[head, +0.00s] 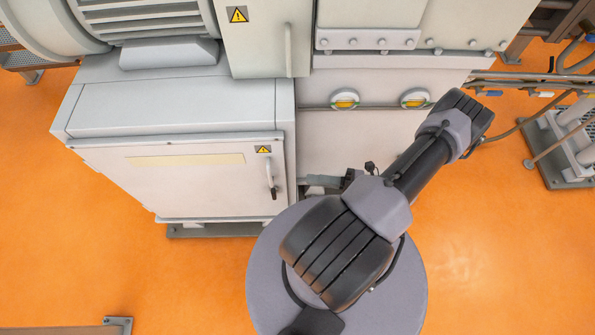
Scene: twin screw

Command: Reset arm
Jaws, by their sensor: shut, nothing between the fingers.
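My arm (425,160) rises from my round grey base and reaches up and right to a bent joint in front of the machine. Its far part is mostly hidden behind the nearer links. My gripper (315,181) shows only as a small grey and dark end sticking out to the left from behind the arm. It looks shut and empty, in front of the machine's lower panel. The fingertips are small and partly hidden.
A grey machine (375,65) fills the back, with two round yellow gauges. A white cabinet (190,180) with a dark handle stands left of my arm. Pipes (530,82) and a metal stand (575,150) are at right. Orange floor (500,260) is clear at lower right.

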